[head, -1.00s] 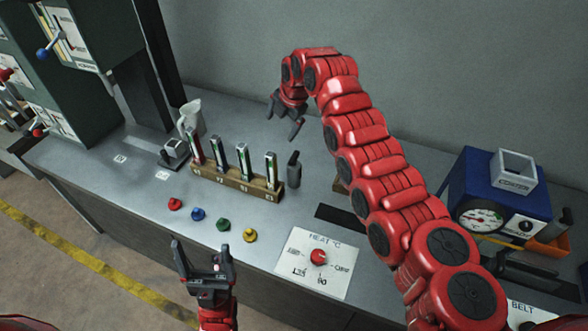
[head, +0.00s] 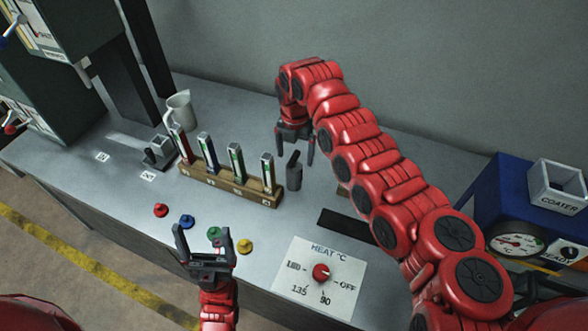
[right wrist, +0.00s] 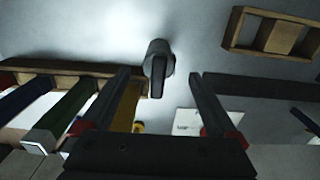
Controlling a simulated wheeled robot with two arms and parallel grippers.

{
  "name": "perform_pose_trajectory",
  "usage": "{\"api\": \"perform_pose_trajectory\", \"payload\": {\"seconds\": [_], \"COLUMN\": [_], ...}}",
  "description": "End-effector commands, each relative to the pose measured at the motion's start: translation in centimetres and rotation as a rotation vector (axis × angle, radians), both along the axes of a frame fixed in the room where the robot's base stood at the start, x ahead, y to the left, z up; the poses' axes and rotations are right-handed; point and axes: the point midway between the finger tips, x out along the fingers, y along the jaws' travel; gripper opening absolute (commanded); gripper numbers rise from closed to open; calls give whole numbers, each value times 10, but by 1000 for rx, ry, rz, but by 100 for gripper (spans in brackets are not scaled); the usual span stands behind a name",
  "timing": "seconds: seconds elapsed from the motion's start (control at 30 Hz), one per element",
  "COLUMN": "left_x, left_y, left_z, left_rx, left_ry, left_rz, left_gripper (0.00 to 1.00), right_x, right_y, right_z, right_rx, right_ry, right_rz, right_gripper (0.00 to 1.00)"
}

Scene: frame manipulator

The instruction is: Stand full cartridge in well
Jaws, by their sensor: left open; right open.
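Several slim upright cartridges stand in a wooden rack (head: 232,187): a red one (head: 183,145), a blue one (head: 207,154), a green one (head: 236,161) and one at the right end (head: 267,172). I cannot tell which is full. My right gripper (head: 296,150) is open and empty, just behind a dark grey cylinder with a black lever-like top (head: 294,175). In the right wrist view this cylinder (right wrist: 158,62) appears between the open fingers (right wrist: 160,92), not gripped. My left gripper (head: 203,232) is open and empty near the bench's front edge.
Red (head: 161,210), blue (head: 187,222), green (head: 214,233) and yellow (head: 245,246) knobs line the front. A heat dial plate (head: 340,280), blue coater machine (head: 480,200) and clear jug (head: 179,108) stand around. A wooden two-opening frame (right wrist: 233,27) shows in the right wrist view.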

Motion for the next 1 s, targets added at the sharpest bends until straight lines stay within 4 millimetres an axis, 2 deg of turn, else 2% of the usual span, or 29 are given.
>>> {"api": "perform_pose_trajectory", "payload": {"seconds": [0.03, 0.1, 0.27, 0.37, 0.6, 0.73, 0.93, 0.97, 1.0], "left_x": [0, 0, 0, 0, 0, 0, 0, 0, 0], "left_y": [0, 0, 0, 0, 0, 0, 0, 0, 0], "left_z": [8, 10, 14, 26, 34, 34, 34, 34, 34], "left_rx": [0, 0, 0, 0, 0, 0, 0, 0, 0], "left_ry": [0, 0, 0, 0, 0, 1, 0, 0, 0], "left_rz": [0, 0, 0, 0, 0, 0, 0, 0, 0], "left_gripper": [89, 89, 89, 89, 89, 89, 89, 89, 89], "right_x": [-2, -2, -1, -2, 0, 0, 1, 1, 1], "right_y": [1, 0, 0, 3, 4, 2, 3, 3, 3], "right_z": [-6, -16, -26, -35, -69, -76, -77, -77, -77], "right_rx": [-1, -1, -1, -3, -2, -2, -1, -1, -1], "right_ry": [8, 7, 4, 7, 4, 3, 1, 1, 1], "right_rz": [1, -1, -1, 1, 0, -1, -1, -1, -1], "right_gripper": [94, 94, 94, 94, 94, 94, 94, 93, 86]}}
